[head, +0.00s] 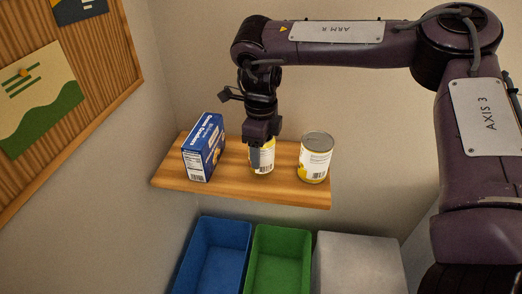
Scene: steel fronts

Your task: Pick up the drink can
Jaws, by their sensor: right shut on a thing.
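A can with a white and yellow label (267,160) stands upright on the wooden shelf (230,188). My right gripper (262,150) comes down from above and is shut on this can; its fingers cover the can's upper and left part. The can's base appears at the shelf surface; I cannot tell whether it is lifted slightly. A second, wider can (316,158) with a white and yellow label and a metal lid stands upright to the right, apart from the gripper. My left gripper is not in view.
A blue box (204,147) stands on the shelf to the left of the gripper. Below are a blue bin (214,262), a green bin (280,262) and a grey block (358,265). A wooden board with pictures (100,60) hangs on the left wall.

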